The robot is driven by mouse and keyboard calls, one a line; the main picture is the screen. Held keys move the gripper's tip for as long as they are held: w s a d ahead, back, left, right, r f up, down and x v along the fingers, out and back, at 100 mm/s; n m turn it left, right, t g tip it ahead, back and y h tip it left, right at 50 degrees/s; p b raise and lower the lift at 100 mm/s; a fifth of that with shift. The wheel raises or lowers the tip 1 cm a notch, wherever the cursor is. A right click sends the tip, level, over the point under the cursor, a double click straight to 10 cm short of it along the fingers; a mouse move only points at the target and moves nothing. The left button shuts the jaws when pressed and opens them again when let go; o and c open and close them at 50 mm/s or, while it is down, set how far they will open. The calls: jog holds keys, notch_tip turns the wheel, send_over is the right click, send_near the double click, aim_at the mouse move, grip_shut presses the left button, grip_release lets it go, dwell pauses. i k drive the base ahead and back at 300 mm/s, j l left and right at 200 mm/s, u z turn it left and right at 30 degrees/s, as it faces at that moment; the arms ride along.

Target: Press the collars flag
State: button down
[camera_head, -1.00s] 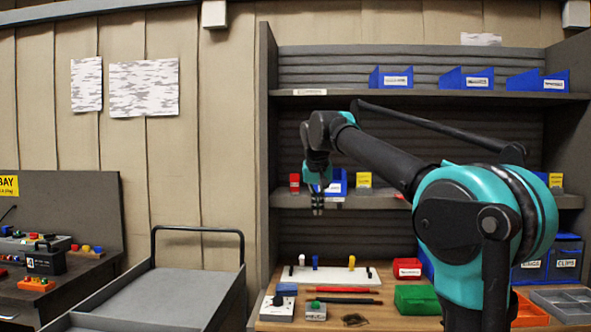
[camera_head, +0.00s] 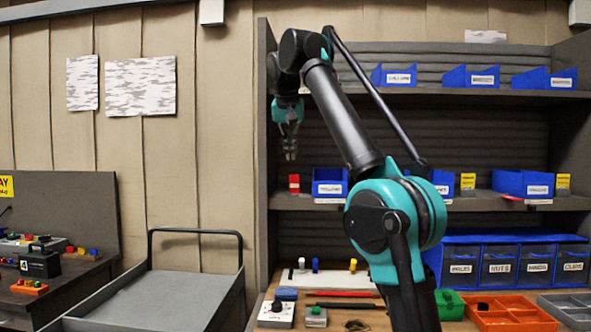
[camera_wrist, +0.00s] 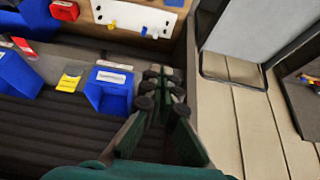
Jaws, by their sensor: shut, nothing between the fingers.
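Small flags stand by the blue bins on the middle shelf (camera_head: 480,204): a red one (camera_head: 294,183) at the far left, a yellow one (camera_head: 467,181) and another yellow one (camera_head: 563,182) farther right. I cannot read the bin labels well enough to tell which flag is the collars one. The left blue bin (camera_head: 330,185) is beside the red flag. In the wrist view a yellow flag (camera_wrist: 70,81) is beside a blue bin (camera_wrist: 108,90). My gripper (camera_head: 290,155) is shut and empty, above the red flag and apart from it; its fingers also show in the wrist view (camera_wrist: 160,90).
Blue bins (camera_head: 397,76) line the upper shelf. The shelf's left side wall (camera_head: 265,120) is close to my gripper. Below, the bench holds a white board (camera_head: 335,278), a green bin (camera_head: 450,304) and an orange tray (camera_head: 505,312). A grey cart (camera_head: 165,295) stands left.

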aim_at(294, 179)
jog(key=i, duration=0.9)
